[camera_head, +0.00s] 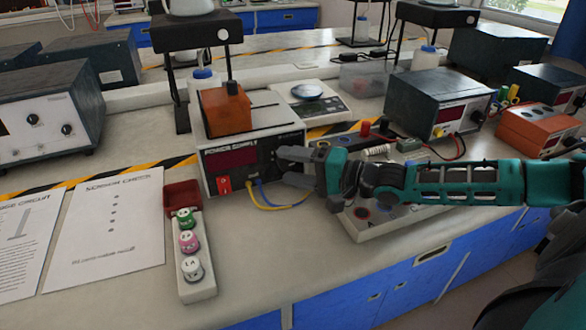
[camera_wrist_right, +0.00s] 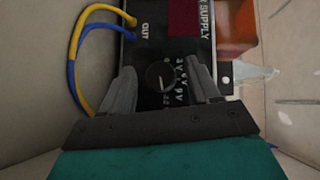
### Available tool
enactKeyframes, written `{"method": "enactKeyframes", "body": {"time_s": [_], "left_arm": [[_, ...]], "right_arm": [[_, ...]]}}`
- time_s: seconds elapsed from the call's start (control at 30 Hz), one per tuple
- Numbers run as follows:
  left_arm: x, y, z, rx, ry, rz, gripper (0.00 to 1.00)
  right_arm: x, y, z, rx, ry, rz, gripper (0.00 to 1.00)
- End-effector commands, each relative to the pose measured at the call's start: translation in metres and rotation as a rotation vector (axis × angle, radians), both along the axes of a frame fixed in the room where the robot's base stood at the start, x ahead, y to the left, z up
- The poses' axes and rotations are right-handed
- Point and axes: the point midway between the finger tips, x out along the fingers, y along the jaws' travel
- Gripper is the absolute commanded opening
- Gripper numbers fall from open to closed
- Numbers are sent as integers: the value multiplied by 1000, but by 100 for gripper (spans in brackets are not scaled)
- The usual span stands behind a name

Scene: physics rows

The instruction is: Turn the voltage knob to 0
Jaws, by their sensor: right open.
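The power supply (camera_head: 232,157) is a dark-fronted box with a red display, standing on the bench near the middle of the head view. Its front also shows in the right wrist view (camera_wrist_right: 150,45). The voltage knob (camera_wrist_right: 160,75) is a round black dial beside printed voltage marks. In the head view my right gripper hides the knob. My right gripper (camera_head: 284,166) is open in front of the panel. In the right wrist view its fingers (camera_wrist_right: 160,84) stand on either side of the knob; whether they touch it I cannot tell. My left gripper is not in view.
Blue and yellow wires (camera_head: 262,196) leave the panel beside my gripper. An orange block (camera_head: 225,112) sits on top of the supply. A rack with several capped jars (camera_head: 190,240) stands in front. A pale board (camera_head: 375,222) lies under my right arm. Paper sheets (camera_head: 108,222) lie at left.

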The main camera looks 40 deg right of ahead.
Motion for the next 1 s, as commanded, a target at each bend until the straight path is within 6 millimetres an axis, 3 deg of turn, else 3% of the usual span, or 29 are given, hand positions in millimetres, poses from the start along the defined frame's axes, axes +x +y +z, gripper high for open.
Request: {"method": "enactKeyframes", "body": {"time_s": [0.33, 0.9, 1.0], "left_arm": [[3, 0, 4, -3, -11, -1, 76], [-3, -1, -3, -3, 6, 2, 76], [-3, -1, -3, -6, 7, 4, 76]], "right_arm": [[2, 1, 0, -1, 1, 0, 61], [2, 1, 0, -1, 0, 0, 7], [2, 1, 0, -1, 0, 0, 5]]}}
